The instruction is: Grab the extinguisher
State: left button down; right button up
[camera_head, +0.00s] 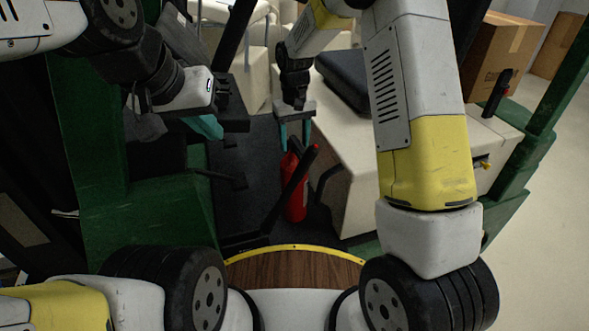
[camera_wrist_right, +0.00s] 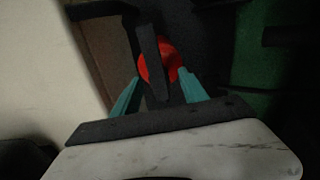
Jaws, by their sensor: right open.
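The red extinguisher (camera_head: 296,200) stands upright in the dark footwell of the cart in the head view. A slanted dark bar with a red tip crosses in front of it. My right gripper (camera_head: 295,146) is just above it, teal fingers pointing down and spread apart. In the right wrist view the extinguisher's red top (camera_wrist_right: 172,56) appears between and beyond the open fingers of the right gripper (camera_wrist_right: 160,76), with a dark bar across it. Contact cannot be told. My left gripper (camera_head: 206,126) is at the upper left, away from the extinguisher; its jaws are mostly hidden.
Pale cart bodywork (camera_head: 350,190) with a dark seat (camera_head: 345,80) stands close on the right of the extinguisher. A green frame (camera_head: 170,210) is on the left. Cardboard boxes (camera_head: 495,55) stand at the back right. Open floor (camera_head: 540,240) lies at the far right.

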jog(key=shift+f, duration=0.15)
grip_shut()
dwell(1.3)
